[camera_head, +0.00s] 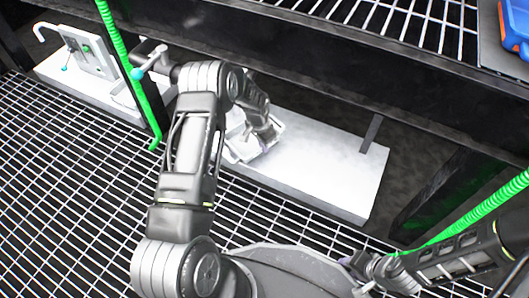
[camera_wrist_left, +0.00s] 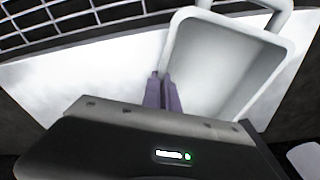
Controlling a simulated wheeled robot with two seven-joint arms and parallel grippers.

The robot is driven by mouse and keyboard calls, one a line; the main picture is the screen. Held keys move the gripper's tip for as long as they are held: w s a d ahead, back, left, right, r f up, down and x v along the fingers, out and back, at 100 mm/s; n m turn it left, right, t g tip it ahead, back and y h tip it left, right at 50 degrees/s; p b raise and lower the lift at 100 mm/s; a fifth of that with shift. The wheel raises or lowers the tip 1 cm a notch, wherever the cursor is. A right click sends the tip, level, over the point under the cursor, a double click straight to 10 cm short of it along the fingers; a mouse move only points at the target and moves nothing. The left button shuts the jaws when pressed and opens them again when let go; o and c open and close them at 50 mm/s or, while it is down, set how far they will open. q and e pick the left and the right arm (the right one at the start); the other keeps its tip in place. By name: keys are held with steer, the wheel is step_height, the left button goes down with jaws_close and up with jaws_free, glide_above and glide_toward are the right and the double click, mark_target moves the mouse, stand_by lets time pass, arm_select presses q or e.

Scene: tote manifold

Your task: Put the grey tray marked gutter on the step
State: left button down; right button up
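A light grey tray (camera_wrist_left: 225,55) with a raised rim and a loop handle fills the right of the left wrist view. In the head view the tray (camera_head: 262,147) is at the left part of the white step (camera_head: 325,160), partly hidden by my left arm. No marking is readable. My left gripper (camera_head: 250,136) is at the tray; in the wrist view its fingers (camera_wrist_left: 163,78) are close together on the tray's left wall, with the wall between them. Whether the tray rests on the step or hovers just above is unclear. My right gripper (camera_head: 362,270) is low, apart from the tray; its fingers are unclear.
A green post (camera_head: 130,65) stands left of the step, and a green pipe (camera_head: 470,218) is at the right. A dark shelf beam (camera_head: 330,65) overhangs the step. A white base with a clamp-like fixture (camera_head: 90,55) is at the left. The step's right part is clear.

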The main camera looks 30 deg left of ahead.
arm_select(q)
steer(key=shift+w+b, duration=0.3)
steer(key=shift+w, duration=0.15)
step_height(320, 180, down, 4)
steer(key=shift+r+b, duration=0.2)
steer(key=shift+b, duration=0.9)
steer(key=shift+r, duration=0.1)
steer(key=c, duration=2.1)
jaws_free()
steer(key=shift+s, duration=0.1)
steer(key=o, duration=0.5)
steer(key=shift+c, duration=0.2)
